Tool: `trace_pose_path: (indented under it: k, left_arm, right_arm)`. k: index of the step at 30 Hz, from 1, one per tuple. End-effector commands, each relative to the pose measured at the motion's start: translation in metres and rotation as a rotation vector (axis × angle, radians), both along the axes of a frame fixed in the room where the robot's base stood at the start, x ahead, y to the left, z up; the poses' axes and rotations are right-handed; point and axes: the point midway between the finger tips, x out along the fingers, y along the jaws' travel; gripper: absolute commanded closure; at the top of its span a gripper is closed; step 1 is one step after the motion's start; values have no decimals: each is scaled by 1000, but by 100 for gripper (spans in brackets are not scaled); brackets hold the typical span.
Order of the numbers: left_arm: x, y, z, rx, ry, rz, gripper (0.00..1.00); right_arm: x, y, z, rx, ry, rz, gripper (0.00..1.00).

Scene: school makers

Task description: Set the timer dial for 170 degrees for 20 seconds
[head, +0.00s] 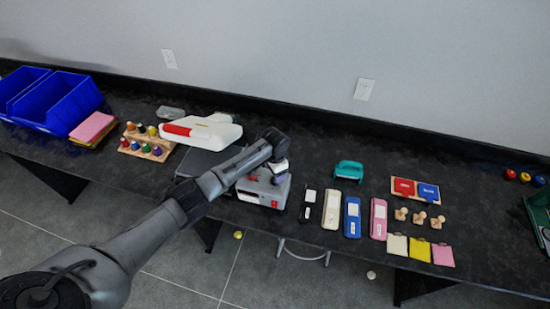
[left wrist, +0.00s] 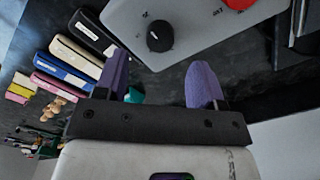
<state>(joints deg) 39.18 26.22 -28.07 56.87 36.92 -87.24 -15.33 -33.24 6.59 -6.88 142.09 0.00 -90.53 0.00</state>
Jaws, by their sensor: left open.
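A grey device (head: 250,193) with red markings stands on the black table, partly hidden by my left arm and gripper in the head view. In the left wrist view its grey panel (left wrist: 190,40) shows a round black dial (left wrist: 160,36) with a pale pointer mark and printed markings around it. A red knob (left wrist: 238,3) is cut off by the top edge. My left gripper (left wrist: 159,65) is open, its two purple fingers apart and empty. The dial lies beyond the fingertips, roughly between them; contact is not visible. In the head view the gripper (head: 281,178) is over the device.
A white machine with a red handle (head: 178,130) and a rack of small bottles (head: 147,142) stand left. Several slim cases (head: 352,216) lie just right of the device, with a teal tool (head: 349,170) behind. Stamps (head: 419,217) and pouches (head: 420,249) lie further right.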

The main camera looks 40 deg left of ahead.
Motion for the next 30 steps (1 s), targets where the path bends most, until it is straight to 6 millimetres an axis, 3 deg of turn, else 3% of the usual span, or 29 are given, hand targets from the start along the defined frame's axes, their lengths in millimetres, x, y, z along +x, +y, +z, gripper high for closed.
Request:
trace_pose_path:
  k: [6, 12, 18, 30]
  left_arm:
    - [1, 0, 44, 0, -4, -1, 37]
    - [1, 0, 71, 1, -3, 0, 37]
    - [0, 0, 84, 0, -1, 0, 37]
    - [0, 0, 86, 0, 0, 0, 37]
  right_arm:
    - [0, 0, 4, 0, 0, 0, 57]
    - [0, 0, 4, -1, 0, 1, 57]
    - [0, -2, 4, -7, 0, 4, 57]
    - [0, -3, 4, -9, 0, 6, 57]
